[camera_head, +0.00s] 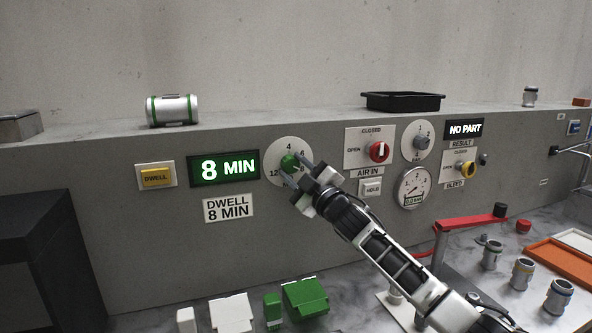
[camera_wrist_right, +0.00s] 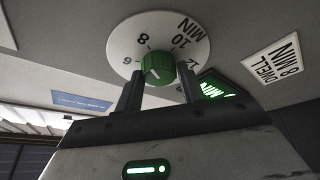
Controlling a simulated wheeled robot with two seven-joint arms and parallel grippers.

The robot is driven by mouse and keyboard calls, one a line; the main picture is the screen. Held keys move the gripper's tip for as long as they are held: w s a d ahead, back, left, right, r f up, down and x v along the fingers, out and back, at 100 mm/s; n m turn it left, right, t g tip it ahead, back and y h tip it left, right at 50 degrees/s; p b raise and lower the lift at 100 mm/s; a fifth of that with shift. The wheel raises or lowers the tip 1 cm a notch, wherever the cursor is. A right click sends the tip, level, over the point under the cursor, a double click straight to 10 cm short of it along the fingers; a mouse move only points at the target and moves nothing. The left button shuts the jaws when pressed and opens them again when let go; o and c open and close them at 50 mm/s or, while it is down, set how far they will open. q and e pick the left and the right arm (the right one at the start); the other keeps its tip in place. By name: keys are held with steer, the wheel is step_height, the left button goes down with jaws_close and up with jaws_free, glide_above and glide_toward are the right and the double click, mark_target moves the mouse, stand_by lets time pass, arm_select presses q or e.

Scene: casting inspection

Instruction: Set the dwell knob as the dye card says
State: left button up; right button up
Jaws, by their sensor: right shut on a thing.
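The green dwell knob (camera_head: 290,162) sits on a round white dial on the grey panel. It also shows in the right wrist view (camera_wrist_right: 157,67), with its dial numbers upside down. My right gripper (camera_head: 301,178) is shut on the knob, one finger on each side. The knob's mark seems to point toward the 8. The green-lit display (camera_head: 224,168) left of the dial reads 8 MIN. A white card (camera_head: 228,208) below it reads DWELL 8 MIN; it also shows in the right wrist view (camera_wrist_right: 273,59). My left gripper is not in view.
Right of the dial are a red AIR IN knob (camera_head: 379,151), a pressure gauge (camera_head: 413,188) and a yellow BLEED knob (camera_head: 467,169). A metal cylinder (camera_head: 172,110) and black tray (camera_head: 402,101) rest on the ledge.

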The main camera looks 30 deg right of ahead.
steer(key=o, duration=1)
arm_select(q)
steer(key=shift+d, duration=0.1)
arm_select(e)
steer(key=shift+s+f, duration=0.1)
steer(key=shift+s, duration=0.15)
arm_select(q)
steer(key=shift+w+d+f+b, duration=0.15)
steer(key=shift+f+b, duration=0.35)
steer(key=shift+b, duration=0.6)
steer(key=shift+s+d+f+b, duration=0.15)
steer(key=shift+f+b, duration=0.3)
steer(key=shift+b, duration=0.6)
arm_select(e)
steer(key=shift+v, duration=7.7)
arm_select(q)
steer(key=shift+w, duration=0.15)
